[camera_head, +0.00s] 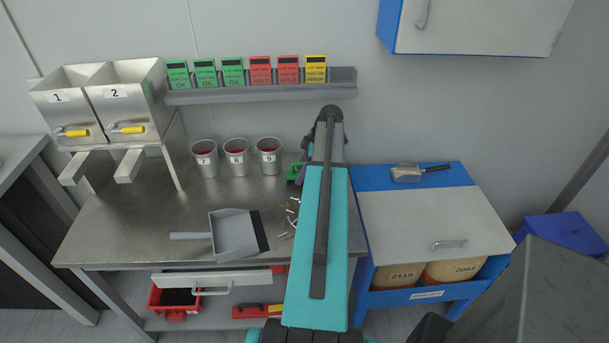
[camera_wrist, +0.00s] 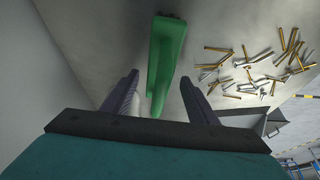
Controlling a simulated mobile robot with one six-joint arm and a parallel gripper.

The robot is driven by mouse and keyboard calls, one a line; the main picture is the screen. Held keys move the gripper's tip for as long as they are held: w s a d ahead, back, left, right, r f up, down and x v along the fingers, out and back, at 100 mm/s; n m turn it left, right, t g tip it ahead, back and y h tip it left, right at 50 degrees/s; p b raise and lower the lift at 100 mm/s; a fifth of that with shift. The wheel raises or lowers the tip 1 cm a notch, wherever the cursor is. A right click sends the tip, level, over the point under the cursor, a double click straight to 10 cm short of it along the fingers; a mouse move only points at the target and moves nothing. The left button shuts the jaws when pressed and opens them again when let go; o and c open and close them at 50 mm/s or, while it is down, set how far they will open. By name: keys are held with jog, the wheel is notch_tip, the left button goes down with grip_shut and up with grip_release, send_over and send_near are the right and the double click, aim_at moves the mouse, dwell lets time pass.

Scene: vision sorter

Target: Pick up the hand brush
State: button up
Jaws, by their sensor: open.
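The hand brush appears to be the green object (camera_head: 295,172) on the steel bench, partly hidden by my arm in the head view. In the wrist view its green handle (camera_wrist: 166,50) runs up the picture, with its near end between my fingers. My gripper (camera_wrist: 159,76) is open, one dark finger on each side of the green handle and a gap visible on both sides. I cannot tell how far the fingers are above the bench. My arm hides most of the gripper in the head view.
Loose screws (camera_wrist: 258,75) lie right of the brush. A grey dustpan (camera_head: 235,235) lies on the front of the bench. Numbered cups (camera_head: 237,158) stand behind, left of the brush. A scoop (camera_head: 408,173) rests on the blue bin cabinet at right.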

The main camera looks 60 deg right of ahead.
jog(key=shift+p+x, duration=0.3)
jog(key=shift+x, duration=0.9)
jog(key=shift+c, duration=0.3)
jog(key=c, duration=1.1)
jog(key=shift+r, duration=0.25)
jog(key=shift+c, duration=0.2)
jog(key=shift+r+b, duration=1.05)
jog(key=shift+r, duration=0.45)
jog(key=s+a+b, duration=0.1)
jog(key=s+a, duration=0.2)
jog(key=a, duration=0.1)
jog(key=s+a+r+b, duration=0.1)
jog(key=s+a+b, duration=0.1)
jog(key=s+a, duration=0.2)
jog(key=s+a+b, duration=0.1)
jog(key=s+a, duration=0.2)
jog(key=a, duration=0.1)
jog(key=shift+s+a+r+b, duration=0.15)
jog(key=shift+r+b, duration=0.15)
jog(key=shift+b, duration=0.05)
